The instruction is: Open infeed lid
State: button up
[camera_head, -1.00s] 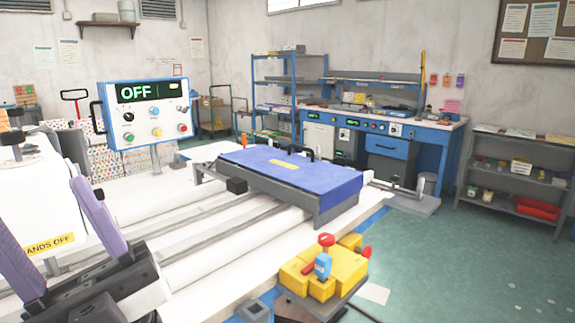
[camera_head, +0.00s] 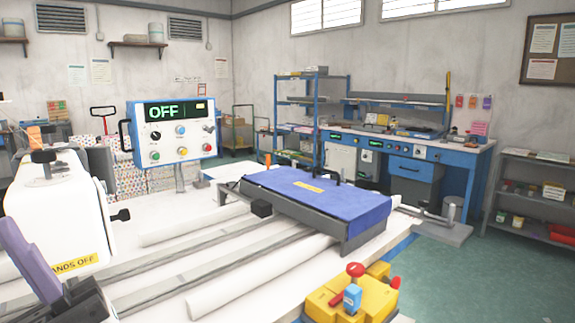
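The infeed lid (camera_head: 318,205) is a blue cover with a small yellow label and a dark handle. It lies flat and closed on a low grey frame on the white machine bed, right of centre. Only part of my gripper (camera_head: 32,262) shows, at the lower left edge: one purple finger on a black mount. The other finger is outside the picture. No second finger lies against the visible one, and nothing shows held. My gripper is well apart from the lid, across the bed to its left.
A white machine head marked "HANDS OFF" (camera_head: 70,225) stands near my gripper. A control box (camera_head: 170,130) reading "OFF" stands behind the bed. A yellow control block (camera_head: 345,300) with red and blue knobs is in front. Green floor is open at the right.

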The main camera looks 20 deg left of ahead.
aim_at(362, 210)
jog(key=i+l+u, duration=0.4)
jog(key=l, duration=0.15)
jog(key=l+u, duration=0.2)
jog(key=i+l, duration=0.15)
jog(key=l, duration=0.25)
jog(key=i+l+u, duration=0.1)
jog(key=l, duration=0.35)
jog(key=i+l, duration=0.1)
jog(key=l, duration=0.3)
jog(key=i+l+u, duration=0.1)
jog(key=l, duration=0.35)
jog(key=i+l, duration=0.15)
jog(key=l, duration=0.25)
